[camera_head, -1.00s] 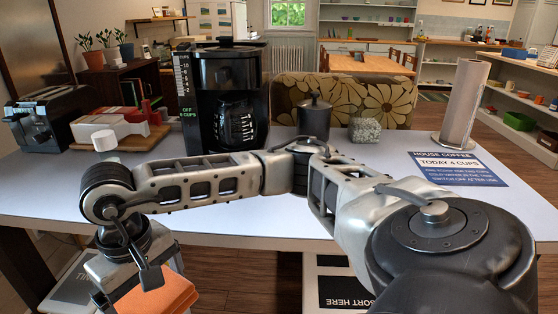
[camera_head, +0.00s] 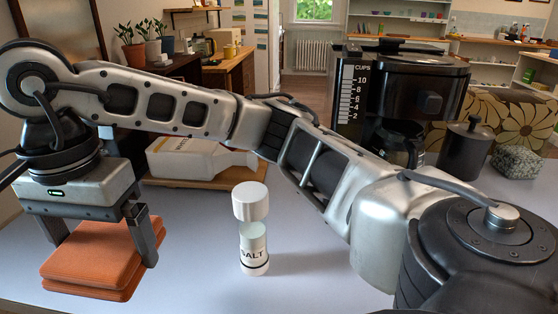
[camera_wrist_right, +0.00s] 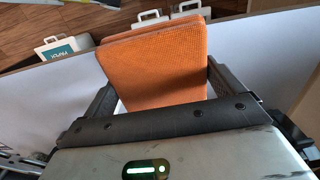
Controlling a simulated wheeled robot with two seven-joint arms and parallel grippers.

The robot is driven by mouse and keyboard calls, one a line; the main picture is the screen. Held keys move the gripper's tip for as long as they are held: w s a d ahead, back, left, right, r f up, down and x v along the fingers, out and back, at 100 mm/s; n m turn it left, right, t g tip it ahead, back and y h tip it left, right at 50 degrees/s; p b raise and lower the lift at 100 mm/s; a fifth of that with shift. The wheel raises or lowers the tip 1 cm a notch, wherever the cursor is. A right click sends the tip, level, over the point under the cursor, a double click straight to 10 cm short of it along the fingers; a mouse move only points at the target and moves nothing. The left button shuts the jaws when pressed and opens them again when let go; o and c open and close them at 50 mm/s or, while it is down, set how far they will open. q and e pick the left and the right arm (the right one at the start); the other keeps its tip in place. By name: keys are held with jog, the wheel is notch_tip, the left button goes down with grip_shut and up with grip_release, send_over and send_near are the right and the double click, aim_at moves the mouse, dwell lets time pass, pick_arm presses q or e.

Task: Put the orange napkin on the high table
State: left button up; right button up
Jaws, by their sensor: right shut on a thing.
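The orange napkin (camera_head: 88,262), a folded stack, is between the fingers of my right gripper (camera_head: 98,246) at the left of the head view. The right arm reaches across the picture from the right. The gripper is shut on the napkin, which also shows in the right wrist view (camera_wrist_right: 160,65) between both fingers (camera_wrist_right: 155,85). The napkin appears over the pale table top (camera_head: 330,275); I cannot tell whether it touches it. My left gripper is out of view.
A salt shaker (camera_head: 253,252) with a white cap stands right of the napkin. Behind are a white bottle (camera_head: 192,160) on a wooden board, a coffee maker (camera_head: 440,95) and a dark canister (camera_head: 464,150). Boxes (camera_wrist_right: 68,48) show on the floor in the wrist view.

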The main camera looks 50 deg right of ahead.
jog(key=shift+w+r, duration=0.15)
jog(key=shift+w, duration=0.05)
jog(key=shift+s+d, duration=0.1)
jog(key=w+d+f+p, duration=0.2)
jog(key=w+d+f, duration=0.2)
jog(key=w+d, duration=0.25)
send_over(162, 248)
jog(key=s+a, duration=0.1)
notch_tip(162, 248, down, 4)
jog(key=shift+f, duration=0.15)
jog(key=shift+w+d+f, duration=0.25)
jog(key=shift+d+f, duration=0.05)
jog(key=shift+f, duration=0.15)
jog(key=f, duration=0.1)
jog(key=f+p, duration=0.1)
jog(key=f, duration=0.1)
jog(key=shift+w+d+f, duration=0.1)
jog(key=shift+w+d, duration=0.1)
jog(key=shift+d, duration=0.05)
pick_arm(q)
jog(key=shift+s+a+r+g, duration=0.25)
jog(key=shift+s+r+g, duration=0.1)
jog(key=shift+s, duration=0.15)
pick_arm(e)
jog(key=shift+f, duration=0.3)
